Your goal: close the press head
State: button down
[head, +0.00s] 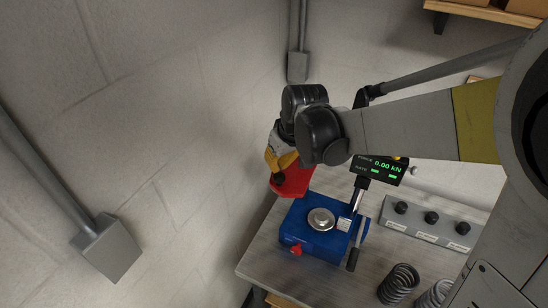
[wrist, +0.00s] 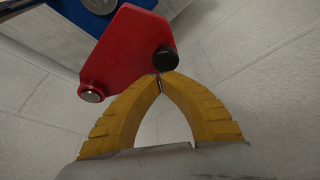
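The red press head (head: 296,183) is raised above the blue press base (head: 313,242), which has a round silver platen (head: 320,219) on top. In the wrist view the red head (wrist: 125,58) fills the upper middle, with a black knob (wrist: 165,59) at its right edge and a silver pin at its lower left. My gripper (head: 277,165) is at the head's left side, beside the knob. In the wrist view its yellow fingers (wrist: 160,78) meet at their tips right by the knob. The knob is not clearly between them, and I cannot tell whether they touch it.
A force display (head: 379,169) reading 0.00 kN stands behind the base. A grey lever (head: 357,246) is at the base's right. A control box (head: 428,224) with black knobs and coil springs (head: 398,284) are farther right on the bench. The wall is close on the left.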

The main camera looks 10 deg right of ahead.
jog(key=shift+s+d+n, duration=0.3)
jog(key=shift+s+d, duration=0.1)
jog(key=s+d+n+g+y+b, duration=0.1)
jog(key=s+d+n, duration=0.3)
jog(key=d+n, duration=0.4)
jog(key=shift+s+d+n+g+y+b, duration=0.3)
jog(key=shift+d+g+y, duration=0.3)
jog(key=shift+d, duration=1.05)
